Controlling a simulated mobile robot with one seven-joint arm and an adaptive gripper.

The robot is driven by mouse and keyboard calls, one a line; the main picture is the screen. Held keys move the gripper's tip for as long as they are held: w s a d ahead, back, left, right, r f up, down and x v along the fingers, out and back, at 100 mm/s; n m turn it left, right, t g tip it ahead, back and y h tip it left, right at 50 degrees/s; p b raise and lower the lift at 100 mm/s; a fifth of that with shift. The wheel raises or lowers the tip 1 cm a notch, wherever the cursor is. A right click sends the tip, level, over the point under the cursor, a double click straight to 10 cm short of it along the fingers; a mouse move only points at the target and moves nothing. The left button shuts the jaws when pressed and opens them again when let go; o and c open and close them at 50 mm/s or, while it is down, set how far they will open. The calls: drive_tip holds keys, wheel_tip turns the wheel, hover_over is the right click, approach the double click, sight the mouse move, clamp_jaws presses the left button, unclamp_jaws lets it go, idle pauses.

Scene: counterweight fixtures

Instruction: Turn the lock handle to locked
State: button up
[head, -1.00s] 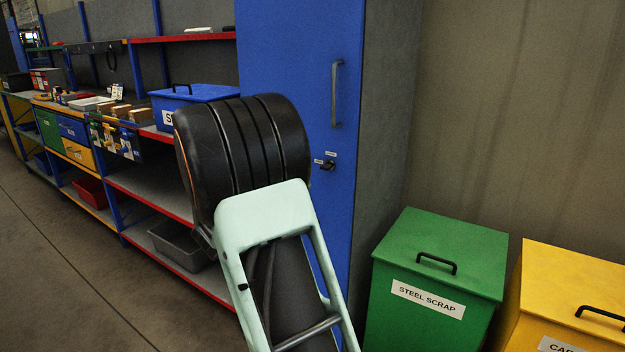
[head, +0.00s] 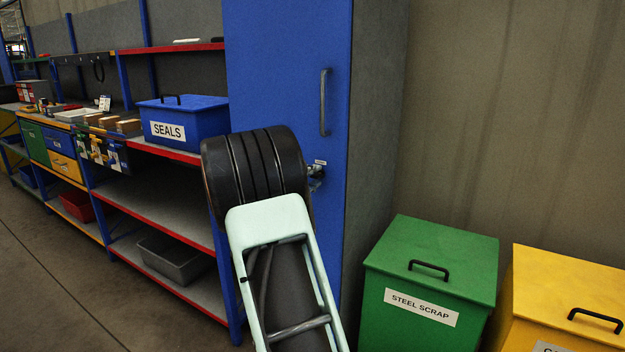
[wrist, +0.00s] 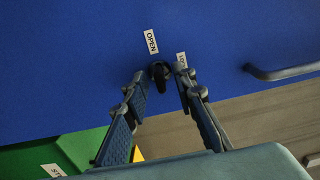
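The lock handle (wrist: 159,72) is a small dark lever on the blue cabinet door (wrist: 80,60). In the wrist view it sits beside a white OPEN label (wrist: 151,41) and a second label (wrist: 181,58), which is partly hidden by a finger. My gripper (wrist: 161,82) is open, with one fingertip on each side of the handle. I cannot tell whether either finger touches it. In the head view the handle area is largely hidden by my arm and fingers, just below a small label (head: 320,162) on the door.
A grey door pull (head: 324,102) stands out above the lock. A green STEEL SCRAP bin (head: 430,270) and a yellow bin (head: 570,290) stand to the right. Shelving with a blue SEALS box (head: 185,125) and a grey tray (head: 172,260) is on the left.

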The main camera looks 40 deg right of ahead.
clamp_jaws()
drive_tip(key=shift+n, duration=0.5)
drive_tip(key=n+p, duration=0.2)
drive_tip(key=n, duration=0.1)
drive_tip(key=shift+r, duration=0.15)
drive_tip(key=n+p, duration=0.3)
drive_tip(key=n, duration=0.1)
drive_tip(key=n+p, duration=0.3)
drive_tip(key=n, duration=0.2)
drive_tip(key=n+p, duration=0.3)
drive_tip(key=n, duration=0.1)
drive_tip(key=shift+n, duration=0.4)
drive_tip(key=shift+p, duration=0.3)
